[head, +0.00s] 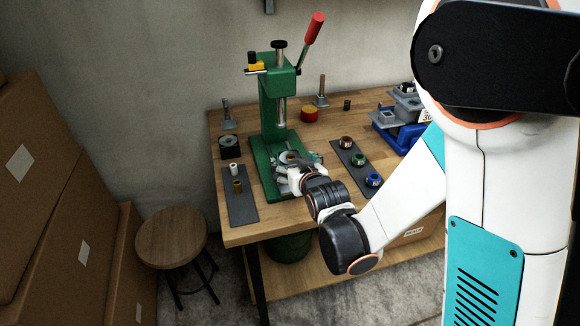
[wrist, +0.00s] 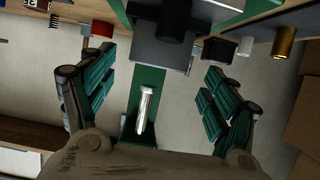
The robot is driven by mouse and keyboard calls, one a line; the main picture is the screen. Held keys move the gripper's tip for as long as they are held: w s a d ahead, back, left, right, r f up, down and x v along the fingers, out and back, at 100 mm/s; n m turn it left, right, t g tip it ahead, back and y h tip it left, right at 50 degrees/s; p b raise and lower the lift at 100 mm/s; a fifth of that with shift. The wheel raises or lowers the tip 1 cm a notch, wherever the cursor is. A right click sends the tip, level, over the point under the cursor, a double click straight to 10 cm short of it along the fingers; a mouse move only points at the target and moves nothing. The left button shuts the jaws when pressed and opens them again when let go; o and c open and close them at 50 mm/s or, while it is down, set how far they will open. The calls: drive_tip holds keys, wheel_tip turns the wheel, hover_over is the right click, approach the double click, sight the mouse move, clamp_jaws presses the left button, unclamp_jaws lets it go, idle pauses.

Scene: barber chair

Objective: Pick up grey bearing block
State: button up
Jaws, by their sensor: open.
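A grey block (wrist: 160,52), which looks like the grey bearing block, sits at the green press in the wrist view, just beyond and between my fingertips. A dark round shape overlaps it, and its far side is cut off. My gripper (wrist: 160,66) is open, with a finger on each side and a visible gap to the block. In the head view my gripper (head: 291,174) is over the press base, where it partly hides a grey part (head: 286,157) with a brownish round piece at its middle. More grey blocks (head: 404,103) are stacked at the right.
The green press (head: 276,95) with a red-tipped lever rises behind my gripper. A silver ram (wrist: 146,105) shows between my fingers. A dark mat (head: 240,207) with a white and a brass bushing lies left; another mat (head: 346,152) with several rings lies right. A blue tray (head: 388,138) is beyond.

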sight(291, 159)
drive_tip(key=shift+b+x, duration=0.95)
drive_tip(key=shift+x, duration=1.75)
drive_tip(key=shift+d+r, duration=0.1)
drive_tip(key=shift+d, duration=0.05)
drive_tip(key=shift+c, duration=0.6)
clamp_jaws()
